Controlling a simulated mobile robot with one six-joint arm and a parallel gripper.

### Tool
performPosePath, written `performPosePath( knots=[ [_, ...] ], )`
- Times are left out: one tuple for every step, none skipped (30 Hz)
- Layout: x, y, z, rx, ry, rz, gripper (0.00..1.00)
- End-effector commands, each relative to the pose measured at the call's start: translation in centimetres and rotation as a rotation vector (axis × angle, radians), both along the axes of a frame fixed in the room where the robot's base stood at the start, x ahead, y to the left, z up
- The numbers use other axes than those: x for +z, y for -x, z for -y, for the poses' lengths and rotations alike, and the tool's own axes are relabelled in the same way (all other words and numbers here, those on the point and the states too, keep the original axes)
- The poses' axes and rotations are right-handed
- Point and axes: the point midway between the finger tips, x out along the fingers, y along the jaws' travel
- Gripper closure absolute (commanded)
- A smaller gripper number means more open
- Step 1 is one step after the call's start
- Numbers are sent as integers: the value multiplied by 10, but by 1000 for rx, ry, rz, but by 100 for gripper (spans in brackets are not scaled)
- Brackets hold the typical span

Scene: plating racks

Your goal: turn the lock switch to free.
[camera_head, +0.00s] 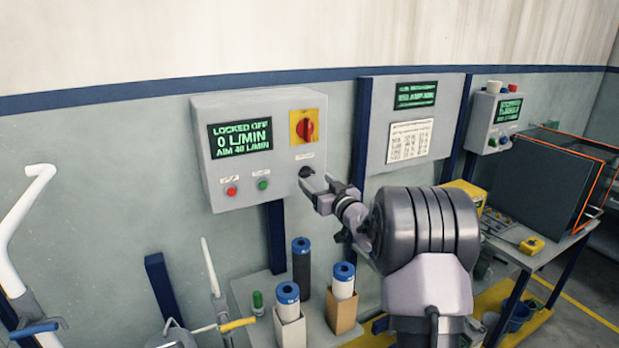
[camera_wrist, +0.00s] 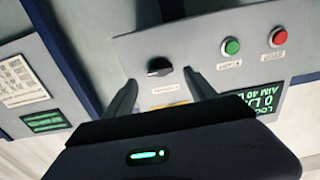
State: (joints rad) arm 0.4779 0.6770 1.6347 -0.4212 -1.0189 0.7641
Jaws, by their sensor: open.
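The grey control box (camera_head: 228,185) on the wall has a screen (camera_head: 240,138) reading "LOCKED OFF, 0 L/MIN, AIM 40 L/MIN". A red rotary switch on a yellow plate (camera_head: 304,127) is at its upper right. A black knob (camera_head: 306,171) is below that; it also shows in the wrist view (camera_wrist: 159,67), with a small label too blurred to read. Which of these is the lock switch I cannot tell for sure. My gripper (camera_head: 314,182) is open at the black knob. In the wrist view its fingers (camera_wrist: 162,84) stand either side of the knob, apart from it.
A red button (camera_head: 231,191) and a green button (camera_head: 262,184) are on the box's lower front. Blue-capped cylinders (camera_head: 301,262) stand on the bench below. A wall panel (camera_head: 384,165) with a screen and chart is to the right.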

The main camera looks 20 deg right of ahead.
Motion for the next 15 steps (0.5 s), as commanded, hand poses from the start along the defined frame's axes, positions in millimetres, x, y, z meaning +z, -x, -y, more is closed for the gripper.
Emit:
performPosePath(
  knots=[
    [0, -12, -1, 1, 1, 1, 35],
    [0, -18, -2, 1, 1, 1, 35],
    [0, -24, -2, 1, 1, 0, 35],
    [0, -29, -1, 1, 2, 0, 35],
    [0, -32, -1, 1, 2, 1, 35],
    [0, -36, -1, 0, 1, 0, 35],
    [0, -38, -1, -1, 1, 0, 35],
    [0, -40, -1, -1, 1, 0, 35],
    [1, -41, -2, -1, 1, 0, 35],
    [1, -42, -2, -1, 1, 1, 35],
    [1, -42, -2, -1, 1, 1, 35],
    [1, -43, -2, -1, 1, 1, 35],
    [1, -42, -2, -1, 1, 1, 35],
    [1, -42, -2, -1, 1, 0, 35],
    [1, -42, -2, -1, 1, 0, 35]
  ],
)
